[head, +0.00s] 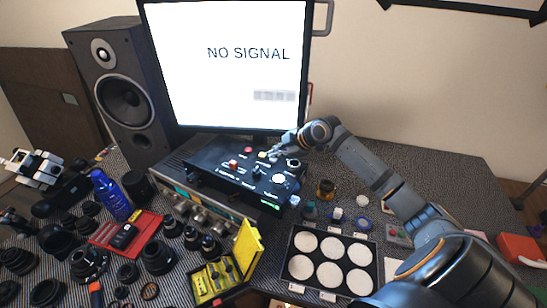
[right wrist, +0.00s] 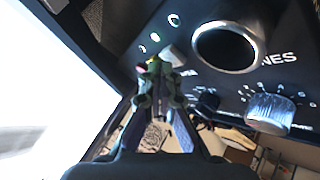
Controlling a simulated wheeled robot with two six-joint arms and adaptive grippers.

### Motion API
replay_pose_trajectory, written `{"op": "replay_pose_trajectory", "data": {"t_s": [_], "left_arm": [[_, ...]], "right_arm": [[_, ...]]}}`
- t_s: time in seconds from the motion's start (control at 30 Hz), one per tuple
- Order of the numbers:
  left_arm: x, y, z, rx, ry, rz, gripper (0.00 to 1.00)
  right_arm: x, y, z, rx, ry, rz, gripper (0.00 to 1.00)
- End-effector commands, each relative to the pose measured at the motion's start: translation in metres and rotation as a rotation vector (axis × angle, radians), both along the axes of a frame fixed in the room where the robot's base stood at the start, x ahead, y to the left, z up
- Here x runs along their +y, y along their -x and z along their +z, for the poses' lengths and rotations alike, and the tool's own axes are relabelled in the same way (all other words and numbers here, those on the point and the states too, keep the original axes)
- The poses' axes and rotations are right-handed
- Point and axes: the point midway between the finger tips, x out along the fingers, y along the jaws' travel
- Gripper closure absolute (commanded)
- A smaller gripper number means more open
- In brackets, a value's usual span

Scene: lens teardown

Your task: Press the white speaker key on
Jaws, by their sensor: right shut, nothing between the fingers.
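The black control box (head: 225,180) stands below the monitor, with small coloured keys and knobs on its sloped top. My right gripper (head: 275,156) is over the back right of this top, fingers shut and empty. In the right wrist view its fingertips (right wrist: 154,66) point at the panel, close beside a small pale key (right wrist: 173,56) that looks like the white speaker key. I cannot tell whether they touch it. In the head view the fingers largely cover that spot.
A large socket ring (right wrist: 225,47) and a silver knob (right wrist: 270,112) sit near the fingers. The monitor (head: 225,70) rises behind the box and a speaker (head: 122,95) stands left. A yellow case (head: 247,250) and a tray of white discs (head: 291,268) lie in front.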

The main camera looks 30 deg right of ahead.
Motion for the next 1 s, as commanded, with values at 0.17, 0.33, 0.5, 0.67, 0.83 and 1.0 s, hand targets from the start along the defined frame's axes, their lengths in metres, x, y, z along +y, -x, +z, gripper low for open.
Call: {"op": "replay_pose_trajectory", "data": {"t_s": [0.17,0.33,0.5,0.67,0.83,1.0], "left_arm": [[0.0,0.0,0.004,0.0,0.0,0.0,0.6],[0.0,0.0,0.005,0.0,0.0,0.0,0.6],[0.0,0.0,0.019,0.0,0.0,0.0,0.6],[0.0,0.0,0.037,0.0,0.0,0.0,0.6],[0.0,0.0,0.055,0.0,0.0,0.0,0.6],[0.0,0.0,0.06,0.0,0.0,0.0,0.6]], "right_arm": [[0.0,0.0,0.004,0.0,0.0,0.0,1.0],[0.0,0.0,0.004,0.0,0.0,0.0,1.0],[0.0,0.0,0.02,-0.001,0.001,0.0,1.0],[0.0,0.0,0.04,-0.001,0.001,0.0,1.0],[0.0,0.0,0.06,-0.001,0.001,0.0,1.0],[0.0,0.0,0.065,0.0,0.0,0.0,1.0]]}}
